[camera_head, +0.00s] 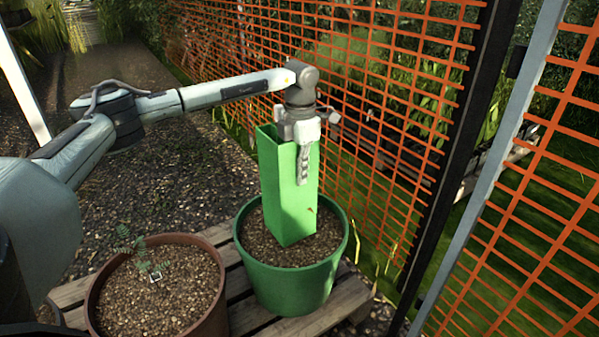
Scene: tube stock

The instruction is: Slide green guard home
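The green guard (285,200) is a tall, square, open-topped tube. It stands about upright in the green pot (290,284), its lower end at the brown soil; I cannot tell whether it touches or enters it. My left gripper (303,178) points down at the guard's top right side. One finger lies along the outside of the front right face, and the other is hidden behind the wall. The gripper looks shut on this wall. The guard's inside bottom is hidden. My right gripper is not in view.
A brown pot (157,313) with a small seedling (147,262) stands left of the green pot. Both stand on a wooden pallet (345,299). An orange mesh fence (400,62) with a dark post (455,150) rises close behind and to the right. Gravel lies to the left.

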